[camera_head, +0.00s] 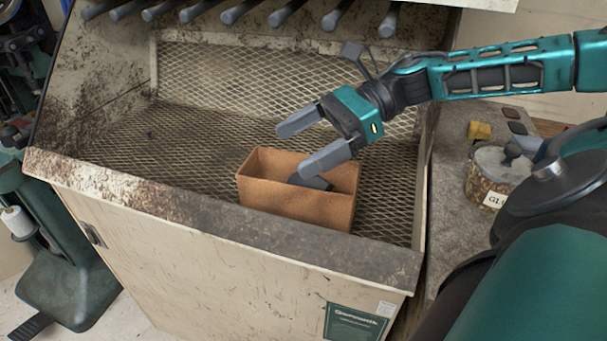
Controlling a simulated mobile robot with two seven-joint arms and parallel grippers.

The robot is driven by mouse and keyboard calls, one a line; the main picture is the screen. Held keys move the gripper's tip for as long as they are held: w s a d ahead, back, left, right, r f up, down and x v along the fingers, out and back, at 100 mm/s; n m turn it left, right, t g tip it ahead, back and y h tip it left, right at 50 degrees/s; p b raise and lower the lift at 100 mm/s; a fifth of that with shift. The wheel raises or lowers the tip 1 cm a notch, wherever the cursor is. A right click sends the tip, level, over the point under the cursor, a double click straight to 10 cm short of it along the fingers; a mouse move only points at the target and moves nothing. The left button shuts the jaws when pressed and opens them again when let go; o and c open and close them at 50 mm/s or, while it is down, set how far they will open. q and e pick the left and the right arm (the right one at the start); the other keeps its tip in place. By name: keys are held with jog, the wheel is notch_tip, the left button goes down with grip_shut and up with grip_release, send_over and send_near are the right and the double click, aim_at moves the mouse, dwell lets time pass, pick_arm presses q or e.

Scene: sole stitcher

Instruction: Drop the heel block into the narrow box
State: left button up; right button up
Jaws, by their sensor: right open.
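The narrow box (295,203) is brown and open-topped, and stands on the mesh floor near the front edge of the machine's bay. A dark heel block (311,182) shows inside the box, partly hidden by the front wall and by a finger of my right gripper. My right gripper (309,146) is open above the box, its fingers pointing left and nothing between them. Whether the block touches the box floor cannot be seen. My left gripper is not in view.
The metal bay has mesh walls and a worn front ledge (210,215). Several dark rods (237,11) hang along its top. A glue pot (497,172) and a yellow block (479,131) stand on the side surface at right.

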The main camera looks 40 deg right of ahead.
jog(key=b+v, duration=0.2)
jog(key=v, duration=1.1)
jog(key=shift+a+r, duration=0.1)
